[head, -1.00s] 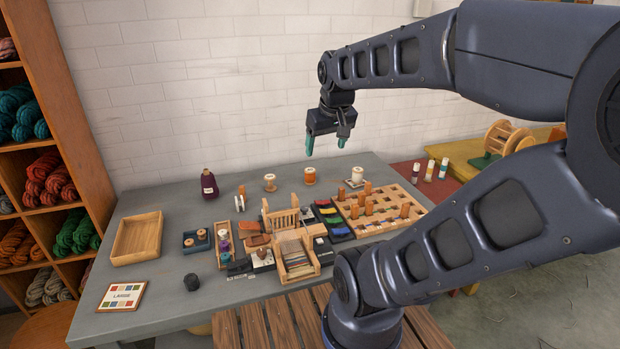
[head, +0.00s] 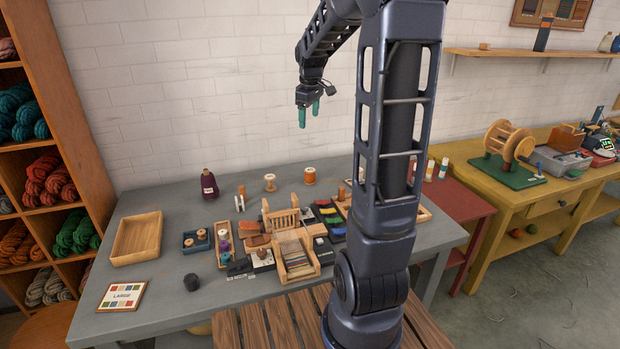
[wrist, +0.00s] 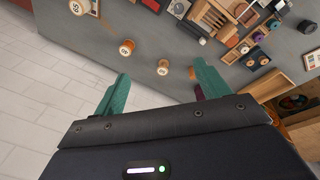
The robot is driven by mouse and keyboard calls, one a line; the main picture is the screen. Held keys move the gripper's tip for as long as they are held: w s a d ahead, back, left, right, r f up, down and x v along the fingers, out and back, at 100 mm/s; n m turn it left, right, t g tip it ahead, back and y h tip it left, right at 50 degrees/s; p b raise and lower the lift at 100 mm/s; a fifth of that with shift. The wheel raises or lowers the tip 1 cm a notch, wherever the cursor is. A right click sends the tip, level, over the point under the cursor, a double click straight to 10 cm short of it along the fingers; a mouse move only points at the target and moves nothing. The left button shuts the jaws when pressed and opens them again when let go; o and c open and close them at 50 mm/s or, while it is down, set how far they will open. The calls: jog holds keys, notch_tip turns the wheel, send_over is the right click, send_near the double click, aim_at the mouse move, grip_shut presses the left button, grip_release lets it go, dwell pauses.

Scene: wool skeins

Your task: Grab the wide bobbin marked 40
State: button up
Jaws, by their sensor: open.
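Several thread bobbins stand along the back of the grey table (head: 150,295). In the head view I see a pale bobbin (head: 270,183) and an orange one (head: 310,175). A further white-topped bobbin is mostly hidden behind my arm. In the wrist view, a bobbin with a numbered top (wrist: 80,7) is at the top edge, another numbered one (wrist: 127,47) is nearer, and a smaller one (wrist: 163,67) is beside the fingers. The numbers are too small to read surely. My gripper (head: 309,112) is open and empty, in the air above the back row; its teal fingers also show in the wrist view (wrist: 160,88).
A dark wine-coloured bottle (head: 209,187) stands left of the bobbins. A small loom (head: 296,255), a wooden tray (head: 137,238) and a crowded middle lie in front. A white wall is close behind.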

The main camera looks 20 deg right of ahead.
jog(key=w+d+f+n+g, duration=0.1)
jog(key=w+d+f+n, duration=0.1)
jog(key=w+f, duration=0.45)
jog(key=w+d+f+n, duration=0.2)
jog(key=w+d+f, duration=0.15)
jog(key=w, duration=0.55)
jog(key=n+g, duration=0.1)
jog(key=n, duration=0.4)
send_over(310, 170)
notch_tip(310, 170, down, 17)
jog(key=f, duration=0.5)
jog(key=shift+w+d+f, duration=0.1)
jog(key=shift+d+f, duration=0.3)
jog(key=shift+w+a+f, duration=0.1)
jog(key=shift+a+f, duration=0.05)
jog(key=shift+f, duration=1.15)
jog(key=shift+a+f, duration=0.15)
jog(key=shift+f, duration=1.15)
jog(key=shift+c, duration=0.2)
jog(key=c, duration=1)
